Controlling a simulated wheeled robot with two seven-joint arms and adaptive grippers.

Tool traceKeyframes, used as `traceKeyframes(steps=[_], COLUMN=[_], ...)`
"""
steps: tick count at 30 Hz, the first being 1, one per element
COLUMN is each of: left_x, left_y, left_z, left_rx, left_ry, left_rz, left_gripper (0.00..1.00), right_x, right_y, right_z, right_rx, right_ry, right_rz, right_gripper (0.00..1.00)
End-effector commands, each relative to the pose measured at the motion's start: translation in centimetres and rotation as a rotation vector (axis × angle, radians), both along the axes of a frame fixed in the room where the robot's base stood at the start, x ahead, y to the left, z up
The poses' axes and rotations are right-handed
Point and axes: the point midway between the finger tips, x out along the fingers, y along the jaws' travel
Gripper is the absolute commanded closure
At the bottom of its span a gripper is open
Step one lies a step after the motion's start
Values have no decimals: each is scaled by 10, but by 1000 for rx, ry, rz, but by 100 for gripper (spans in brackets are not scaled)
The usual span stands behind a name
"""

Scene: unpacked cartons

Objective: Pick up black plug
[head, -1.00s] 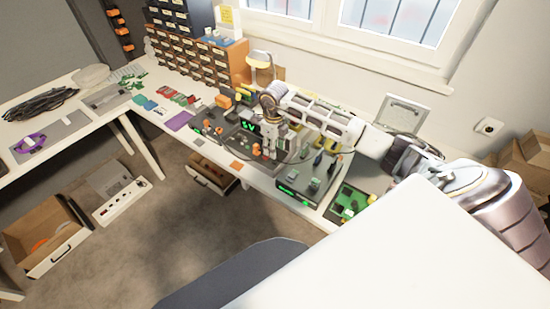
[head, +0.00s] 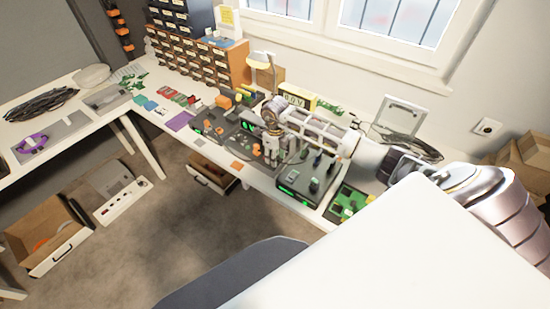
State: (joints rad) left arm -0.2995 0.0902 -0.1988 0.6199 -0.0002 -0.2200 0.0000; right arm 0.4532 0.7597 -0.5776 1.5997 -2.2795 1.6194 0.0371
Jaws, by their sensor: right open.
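Several small dark upright pieces, possibly plugs, stand on the dark device with green lights (head: 288,190) at the front of the workbench. One dark piece (head: 314,185) is near its middle. I cannot tell which of them is the black plug. My right gripper (head: 272,160) points down over the bench, just left of and behind these pieces, near small orange parts. It is open, with nothing visible between its fingers. My right arm reaches in from the right and covers part of the bench behind the device. My left gripper is not in view.
A green circuit board (head: 347,202) lies right of the device. Another dark device (head: 212,130) with orange parts is to the left. A desk lamp (head: 262,62) and a drawer cabinet (head: 205,55) stand at the back. An open drawer (head: 212,177) hangs below the bench edge.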

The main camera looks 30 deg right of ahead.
Motion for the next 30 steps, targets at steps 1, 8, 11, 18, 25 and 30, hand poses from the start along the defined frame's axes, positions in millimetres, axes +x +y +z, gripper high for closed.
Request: traceKeyframes(steps=[1,8,11,18,25,30], left_x=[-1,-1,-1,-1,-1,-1], left_y=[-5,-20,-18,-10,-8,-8], left_z=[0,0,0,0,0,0], left_rx=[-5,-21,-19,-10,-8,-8], left_ry=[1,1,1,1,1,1], left_rz=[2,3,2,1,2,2], left_gripper=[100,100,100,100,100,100], right_x=[0,0,0,0,0,0], right_y=[0,0,0,0,0,0], right_z=[-2,-3,-3,-3,-3,-3], right_rx=[0,-1,-1,-1,-1,-1], right_ry=[0,-1,-1,-1,-1,-1], right_rz=[0,0,1,1,1,0], right_gripper=[59,59,59,70,97,97])
